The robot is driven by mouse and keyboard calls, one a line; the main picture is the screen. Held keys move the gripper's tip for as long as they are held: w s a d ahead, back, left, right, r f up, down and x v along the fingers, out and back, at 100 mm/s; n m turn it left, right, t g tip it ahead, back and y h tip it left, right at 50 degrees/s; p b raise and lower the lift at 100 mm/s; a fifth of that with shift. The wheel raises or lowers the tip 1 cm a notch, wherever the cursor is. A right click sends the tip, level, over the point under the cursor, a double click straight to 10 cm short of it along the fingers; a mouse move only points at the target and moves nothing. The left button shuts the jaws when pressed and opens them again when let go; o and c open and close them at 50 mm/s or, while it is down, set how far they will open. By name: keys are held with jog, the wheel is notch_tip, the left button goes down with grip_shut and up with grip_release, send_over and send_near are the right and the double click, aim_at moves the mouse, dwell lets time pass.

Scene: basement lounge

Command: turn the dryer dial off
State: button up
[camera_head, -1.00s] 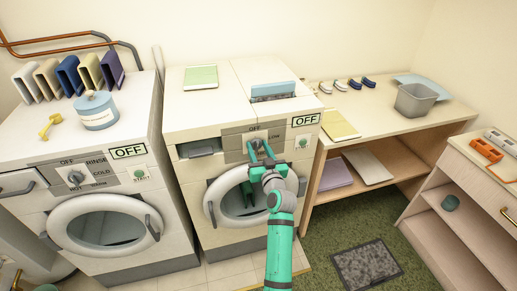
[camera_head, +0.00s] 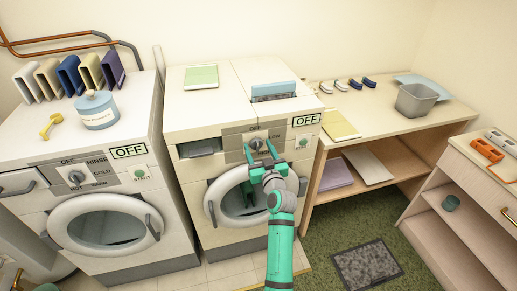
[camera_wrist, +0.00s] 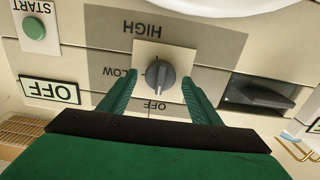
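The dryer (camera_head: 225,125) is the right-hand white machine. Its grey dial (camera_wrist: 160,75) sits on a pale square plate in the wrist view, which shows the panel upside down. OFF is printed below the dial, LOW to its left and HIGH above. The dial's ridge runs nearly along the OFF–HIGH line. A sign on the dryer (camera_head: 306,120) reads OFF. My gripper (camera_head: 261,147) is open in front of the dial, with one green finger on each side. In the wrist view the fingers (camera_wrist: 158,84) stand apart from the dial, with gaps on both sides.
The round dryer door (camera_head: 209,212) is below the panel. A green START button (camera_wrist: 34,28) is beside the dial. A washer (camera_head: 30,215) with its own dial and OFF sign stands at left. A wooden table (camera_head: 400,124) with a grey bin (camera_head: 415,99) is at right.

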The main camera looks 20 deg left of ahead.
jog(key=v, duration=1.1)
jog(key=shift+w, duration=0.1)
dwell(0.4)
jog(key=s+d+f+m+h, duration=0.4)
jog(key=s+f, duration=0.4)
jog(key=s, duration=0.4)
jog(key=s+d+f+m+h, duration=0.3)
jog(key=s+d+f, duration=0.3)
jog(key=s+f, duration=0.45)
jog(key=s+d+r+h, duration=0.1)
jog(key=s+d+r, duration=0.1)
jog(key=s, duration=0.6)
jog(key=s+d+r+h, duration=0.1)
jog(key=s+d+r, duration=0.1)
jog(key=s, duration=0.7)
jog(key=s+d+r+h, duration=0.1)
jog(key=s+d+r, duration=0.2)
jog(key=s, duration=0.6)
jog(key=shift+s+r, duration=0.15)
jog(key=shift+r, duration=0.1)
